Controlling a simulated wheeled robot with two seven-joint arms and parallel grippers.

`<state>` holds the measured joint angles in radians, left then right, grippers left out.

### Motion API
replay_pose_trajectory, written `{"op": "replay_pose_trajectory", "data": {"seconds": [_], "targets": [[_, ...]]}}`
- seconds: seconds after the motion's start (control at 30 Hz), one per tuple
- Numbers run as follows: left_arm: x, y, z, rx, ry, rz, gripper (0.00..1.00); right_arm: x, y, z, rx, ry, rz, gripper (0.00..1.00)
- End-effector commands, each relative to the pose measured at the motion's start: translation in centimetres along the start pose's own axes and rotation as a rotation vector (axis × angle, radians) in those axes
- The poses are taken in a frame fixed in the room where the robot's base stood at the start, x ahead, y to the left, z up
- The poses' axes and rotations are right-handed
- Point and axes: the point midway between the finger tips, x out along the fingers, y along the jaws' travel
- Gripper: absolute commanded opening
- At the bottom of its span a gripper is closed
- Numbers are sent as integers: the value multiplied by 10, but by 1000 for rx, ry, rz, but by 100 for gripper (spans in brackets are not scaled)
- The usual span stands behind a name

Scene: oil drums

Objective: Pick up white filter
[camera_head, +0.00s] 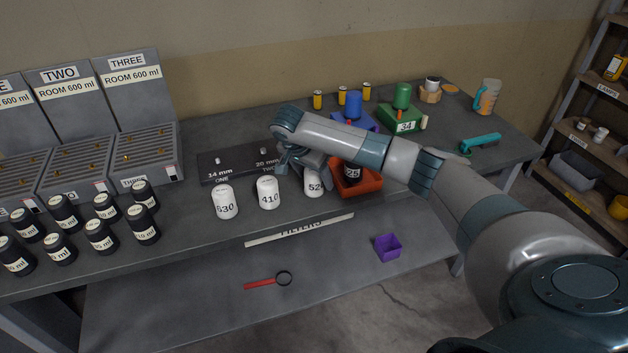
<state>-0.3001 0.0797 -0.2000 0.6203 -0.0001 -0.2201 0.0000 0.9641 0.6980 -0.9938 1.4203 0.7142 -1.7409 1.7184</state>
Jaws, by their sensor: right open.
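Three white filters stand upright in a row near the front of the table: one marked 630 (225,202), one marked 410 (268,192) and one marked 52 with a further digit hidden (313,184). My right arm reaches in from the right over the table. My right gripper (284,168) is open and points down, behind and above the 410 filter and left of the 52 filter. It appears empty; its fingertips are small and partly dark against the rack. My left gripper is not in view.
A dark rack (225,163) marked 14 mm and 20 mm lies behind the filters. A red tray (366,184) with a black filter sits to the right. Several black bottles (147,228) stand left. A red magnifier (262,283) and purple box (387,247) are on the lower shelf.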

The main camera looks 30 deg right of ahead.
Motion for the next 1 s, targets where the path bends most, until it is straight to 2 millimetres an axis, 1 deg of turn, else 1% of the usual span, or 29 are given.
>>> {"op": "replay_pose_trajectory", "data": {"seconds": [0.13,0.17,0.2,0.27,0.3,0.37,0.63,0.77,0.87,1.0], "targets": [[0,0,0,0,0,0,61,0,0,0,0,0,0,68],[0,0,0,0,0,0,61,0,0,0,0,0,0,63],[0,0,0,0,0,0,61,0,0,0,0,0,0,53],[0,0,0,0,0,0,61,0,0,0,0,0,0,39],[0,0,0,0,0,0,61,0,0,0,0,0,0,29],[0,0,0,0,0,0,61,0,0,0,0,0,0,16],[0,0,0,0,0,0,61,-1,0,-1,1,0,-1,16],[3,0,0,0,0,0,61,-5,-1,-2,1,0,-3,16],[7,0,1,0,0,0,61,-12,-1,-5,2,0,-4,16],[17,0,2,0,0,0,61,-27,-1,-11,2,1,-5,16]]}}
